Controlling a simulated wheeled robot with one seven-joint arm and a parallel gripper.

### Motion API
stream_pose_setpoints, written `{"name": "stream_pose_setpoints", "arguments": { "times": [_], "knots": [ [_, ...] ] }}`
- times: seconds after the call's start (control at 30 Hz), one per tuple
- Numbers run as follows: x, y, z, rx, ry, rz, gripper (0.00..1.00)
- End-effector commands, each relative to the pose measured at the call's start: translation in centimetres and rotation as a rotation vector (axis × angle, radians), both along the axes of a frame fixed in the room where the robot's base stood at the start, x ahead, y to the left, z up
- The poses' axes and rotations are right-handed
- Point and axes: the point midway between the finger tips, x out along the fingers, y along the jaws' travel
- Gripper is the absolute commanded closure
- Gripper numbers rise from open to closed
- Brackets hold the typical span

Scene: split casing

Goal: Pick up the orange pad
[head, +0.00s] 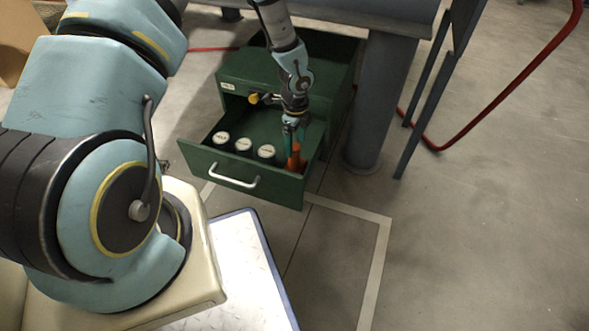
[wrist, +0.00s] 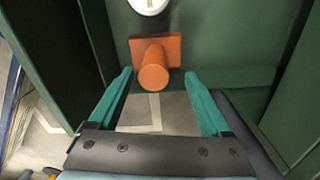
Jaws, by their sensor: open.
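The orange pad (head: 295,160) is at the right end of the open green drawer (head: 225,169). In the wrist view the orange pad (wrist: 153,68) shows as a flat rectangular plate with a round knob standing out from it toward the camera. My gripper (head: 294,142) reaches down into the drawer at the pad. In the wrist view the teal fingers of my gripper (wrist: 158,74) are apart, one on each side of the knob, with a gap on both sides. Whether the fingertips are level with the knob is hard to tell.
Three white-topped canisters (head: 243,144) stand in a row in the drawer, left of the pad. The green drawer walls (wrist: 230,77) are close around my fingers. A grey table leg (head: 378,100) stands right of the cabinet. A red hose (head: 500,95) hangs farther right.

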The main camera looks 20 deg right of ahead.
Motion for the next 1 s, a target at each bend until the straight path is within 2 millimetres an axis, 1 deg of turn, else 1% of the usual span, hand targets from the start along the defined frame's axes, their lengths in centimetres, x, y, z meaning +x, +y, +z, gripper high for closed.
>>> {"name": "stream_pose_setpoints", "arguments": {
  "times": [0.03,0.17,0.27,0.4,0.5,0.73,0.77,1.0],
  "knots": [
    [0.0,0.0,-0.7,0.0,0.0,0.0,0.18],
    [-0.1,0.1,-1.4,0.0,0.0,0.001,0.18],
    [-0.3,0.3,-2.7,0.001,0.0,0.001,0.18],
    [-0.6,0.6,-4.8,0.001,0.001,0.002,0.18],
    [-0.5,0.6,-5.9,0.001,0.0,0.003,0.18],
    [-0.5,0.6,-5.8,0.001,-0.001,0.003,0.18],
    [-0.5,0.6,-5.8,0.001,-0.001,0.003,0.19],
    [-0.5,0.6,-5.8,0.0,0.0,0.003,0.46]
  ]
}}
